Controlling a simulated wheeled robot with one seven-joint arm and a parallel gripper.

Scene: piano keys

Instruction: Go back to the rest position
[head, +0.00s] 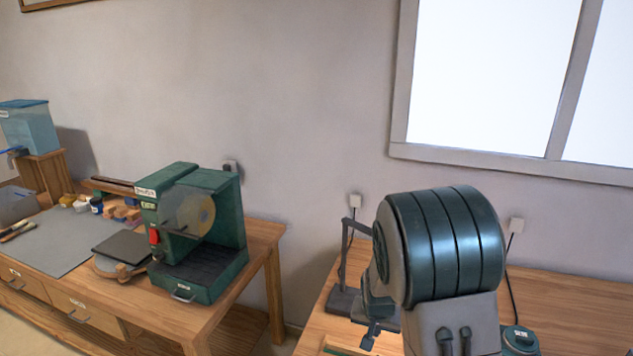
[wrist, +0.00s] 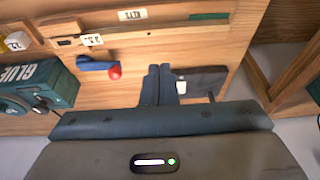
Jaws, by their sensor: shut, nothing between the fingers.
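My gripper (wrist: 158,76) shows in the wrist view with its two dark fingers side by side, shut and empty. It is above a wooden bench top (wrist: 135,75). In the head view my arm's large green joint stands at the lower right, above the right wooden bench (head: 575,300), and covers part of it. No piano keys can be made out in either view.
In the wrist view a green GLUE-marked device (wrist: 40,88) is at left, and a blue piece with a red knob (wrist: 114,72) lies near the fingers. The head view shows a dark stand (head: 345,298) beside my arm and a green machine (head: 195,235) on the left bench.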

